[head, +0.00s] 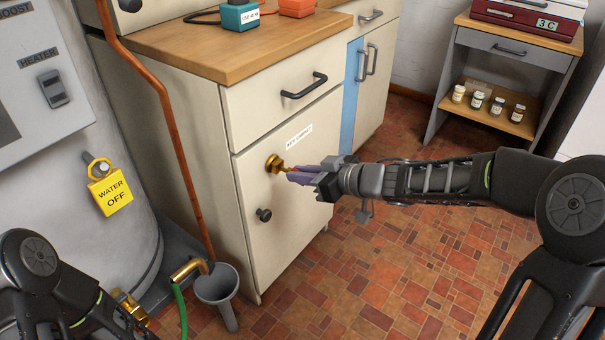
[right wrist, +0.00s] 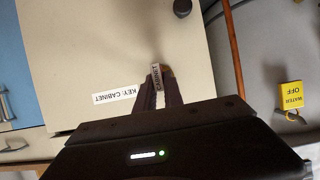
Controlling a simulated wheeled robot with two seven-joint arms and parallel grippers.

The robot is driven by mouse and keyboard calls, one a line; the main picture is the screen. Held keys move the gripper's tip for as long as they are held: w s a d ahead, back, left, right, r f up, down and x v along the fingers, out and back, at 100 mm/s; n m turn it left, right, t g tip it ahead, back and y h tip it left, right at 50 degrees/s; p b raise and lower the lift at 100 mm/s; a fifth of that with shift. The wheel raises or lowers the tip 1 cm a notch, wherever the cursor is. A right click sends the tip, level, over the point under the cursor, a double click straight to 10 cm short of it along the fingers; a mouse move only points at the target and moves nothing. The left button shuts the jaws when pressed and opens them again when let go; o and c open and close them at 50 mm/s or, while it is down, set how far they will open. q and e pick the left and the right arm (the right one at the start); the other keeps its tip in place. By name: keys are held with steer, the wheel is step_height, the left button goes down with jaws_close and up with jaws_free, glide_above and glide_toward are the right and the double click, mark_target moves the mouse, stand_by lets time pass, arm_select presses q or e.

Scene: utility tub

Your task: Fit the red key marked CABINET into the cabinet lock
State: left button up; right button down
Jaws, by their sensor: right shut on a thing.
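The cabinet lock (head: 274,163) is a brass cylinder on the cream cabinet door, below a white label (head: 299,138). My right gripper (head: 297,176) is shut on the key, its fingertips pointing at the lock from close in front. In the right wrist view the key's tag (right wrist: 156,77) reads CABINET between the fingers, right by the lock (right wrist: 168,72). The fingers hide most of the key, and its red colour hardly shows. The key's front end meets the lock's face in the picture; I cannot tell whether it is inside. My left gripper is out of the head view.
A dark knob (head: 263,214) is on the door below the lock. A copper pipe (head: 165,110) runs down the cabinet's left side. A grey funnel (head: 217,285) and a tank with a yellow WATER OFF tag (head: 111,190) stand at left. The tiled floor (head: 385,270) at right is clear.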

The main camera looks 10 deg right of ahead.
mark_target(295, 169)
steer(key=shift+w+a+p, duration=0.35)
steer(key=shift+w+a, duration=0.3)
steer(key=shift+w, duration=0.15)
steer(key=shift+p, duration=0.4)
stand_by(1.0)
steer(key=c, duration=1.4)
jaws_free()
steer(key=shift+a, duration=0.1)
steer(key=shift+o, duration=0.2)
steer(key=shift+r, duration=0.1)
steer(key=p+v, duration=0.4)
steer(key=v, duration=0.3)
steer(key=shift+s+d, duration=0.25)
